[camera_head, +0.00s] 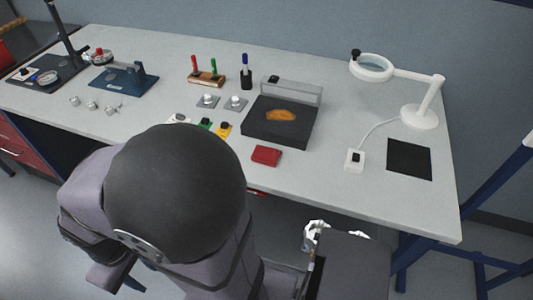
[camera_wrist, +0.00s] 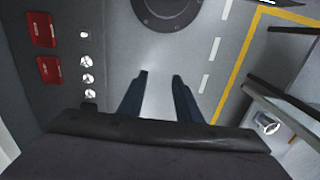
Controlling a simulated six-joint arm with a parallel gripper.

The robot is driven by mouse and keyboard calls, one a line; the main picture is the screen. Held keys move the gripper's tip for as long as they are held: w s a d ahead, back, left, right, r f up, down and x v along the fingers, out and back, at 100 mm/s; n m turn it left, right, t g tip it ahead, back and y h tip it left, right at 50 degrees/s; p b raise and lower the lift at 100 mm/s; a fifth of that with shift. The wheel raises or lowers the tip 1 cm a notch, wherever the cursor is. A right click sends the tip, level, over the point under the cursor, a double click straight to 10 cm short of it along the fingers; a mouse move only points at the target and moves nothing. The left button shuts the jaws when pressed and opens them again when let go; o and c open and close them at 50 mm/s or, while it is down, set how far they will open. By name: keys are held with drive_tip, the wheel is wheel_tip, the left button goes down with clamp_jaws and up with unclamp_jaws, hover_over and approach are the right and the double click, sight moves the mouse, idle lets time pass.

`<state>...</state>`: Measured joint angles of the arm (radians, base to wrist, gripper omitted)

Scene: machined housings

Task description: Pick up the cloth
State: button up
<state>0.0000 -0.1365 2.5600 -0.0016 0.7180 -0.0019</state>
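A small red folded piece (camera_head: 265,156), which looks like the cloth, lies flat near the front edge of the grey workbench (camera_head: 330,175) in the head view. It is just in front of a dark box. My gripper (camera_wrist: 160,76) shows in the wrist view with its two dark fingers apart and nothing between them. Bare floor is below the fingers. The cloth is not in the wrist view, and the gripper is away from it. In the head view my arm fills the lower middle, and I cannot make out the fingertips there.
Behind the cloth stands the dark box (camera_head: 278,131) with a clear raised lid and an orange-brown piece inside. Small yellow (camera_head: 223,130) and green pieces lie left of it. A white magnifier lamp (camera_head: 420,116) and a black mat (camera_head: 409,160) are to the right.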

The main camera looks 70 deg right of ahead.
drive_tip(key=o, duration=0.8)
